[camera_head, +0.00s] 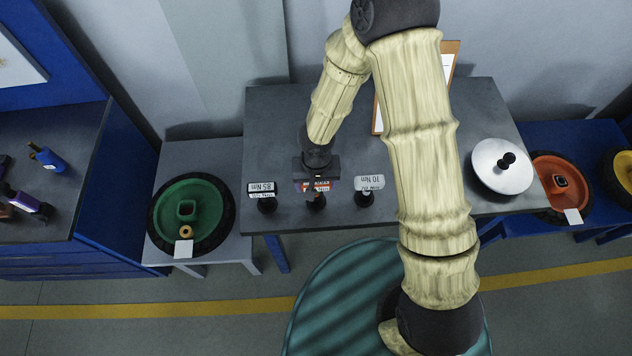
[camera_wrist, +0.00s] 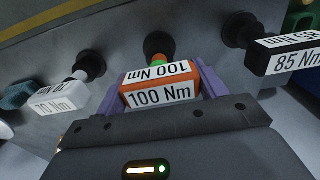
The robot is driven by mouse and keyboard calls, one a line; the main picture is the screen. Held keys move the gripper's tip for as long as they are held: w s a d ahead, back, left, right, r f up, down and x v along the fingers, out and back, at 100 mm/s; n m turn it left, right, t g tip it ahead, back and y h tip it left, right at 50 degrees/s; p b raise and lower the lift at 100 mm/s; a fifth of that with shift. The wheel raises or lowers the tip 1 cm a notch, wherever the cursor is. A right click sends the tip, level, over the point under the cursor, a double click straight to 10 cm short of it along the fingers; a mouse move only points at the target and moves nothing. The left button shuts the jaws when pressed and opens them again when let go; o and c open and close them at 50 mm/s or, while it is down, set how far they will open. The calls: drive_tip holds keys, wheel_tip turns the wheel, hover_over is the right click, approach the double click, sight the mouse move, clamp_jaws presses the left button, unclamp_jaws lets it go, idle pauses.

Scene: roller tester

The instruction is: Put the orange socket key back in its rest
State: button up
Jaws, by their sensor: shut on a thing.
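The orange socket key (camera_wrist: 160,88), marked 100 Nm, is between the two purple fingers of my gripper (camera_wrist: 160,90) in the wrist view. Its tip, with an orange and a green band, points at a round black rest (camera_wrist: 158,42) on the table. The tip overlaps the rest; I cannot tell whether it is in it or just above. In the head view the orange key (camera_head: 312,185) shows in front of my wrist, over the middle rest (camera_head: 317,203). My gripper (camera_head: 316,180) is shut on its block.
A black 85 Nm key (camera_head: 262,190) and a white 70 Nm key (camera_head: 368,184) stand in rests on either side, close to my gripper. A silver disc (camera_head: 502,166) lies on the grey table (camera_head: 270,125). A green wheel (camera_head: 188,214) is on the left bench.

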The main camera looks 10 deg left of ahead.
drive_tip(key=shift+f+b, duration=0.7)
drive_tip(key=shift+b, duration=0.1)
drive_tip(key=o, duration=1.8)
drive_tip(key=shift+c, duration=0.2)
drive_tip(key=shift+r, duration=0.15)
wheel_tip(320, 180, up, 17)
drive_tip(key=p, duration=0.3)
drive_tip(key=shift+d+r, duration=0.1)
